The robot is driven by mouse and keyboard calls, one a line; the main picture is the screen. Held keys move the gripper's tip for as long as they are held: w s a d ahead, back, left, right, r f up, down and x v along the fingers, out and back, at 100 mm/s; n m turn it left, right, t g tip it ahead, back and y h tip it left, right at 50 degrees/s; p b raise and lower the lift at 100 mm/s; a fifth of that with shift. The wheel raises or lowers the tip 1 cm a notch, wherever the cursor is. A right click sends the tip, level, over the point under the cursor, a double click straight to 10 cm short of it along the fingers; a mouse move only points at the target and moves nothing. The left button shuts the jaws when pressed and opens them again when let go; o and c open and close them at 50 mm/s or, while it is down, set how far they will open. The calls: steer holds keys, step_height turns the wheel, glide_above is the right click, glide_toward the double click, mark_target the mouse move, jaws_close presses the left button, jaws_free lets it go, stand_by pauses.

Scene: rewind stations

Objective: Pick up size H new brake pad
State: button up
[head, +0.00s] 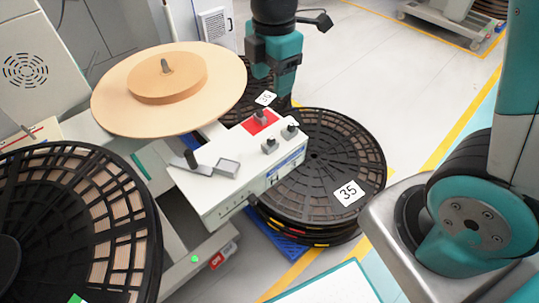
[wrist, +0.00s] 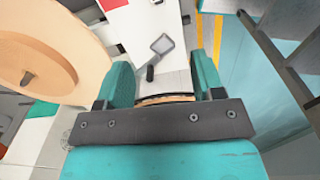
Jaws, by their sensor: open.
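No brake pad with a readable size H mark shows in either view. My gripper (head: 284,95) points down behind the white control box (head: 225,200), above the black reels. In the wrist view my gripper (wrist: 163,80) has its two teal fingers spread apart. A thin curved strip (wrist: 166,98), dark with a tan edge, shows between the fingers near the gripper body. I cannot tell what it is or whether the fingers touch it. The box also shows beyond the fingertips in the wrist view (wrist: 176,70).
A tan disc (head: 112,100) with a central hub stands left of the box. Black slotted reels labelled 35 (head: 350,215) are stacked on the right, and a large black reel (head: 100,220) fills the lower left. The box top carries knobs and a grey plate (head: 228,168). Grey floor (head: 390,90) is clear behind.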

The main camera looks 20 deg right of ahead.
steer(key=n+b, duration=0.1)
steer(key=b, duration=0.1)
glide_above(270, 138)
step_height(270, 138, down, 13)
steer(key=shift+d+r, duration=0.15)
steer(key=shift+r, duration=0.05)
steer(key=shift+w+f, duration=0.1)
steer(key=shift+f, duration=2.95)
steer(key=shift+c, duration=0.4)
steer(key=c, duration=0.9)
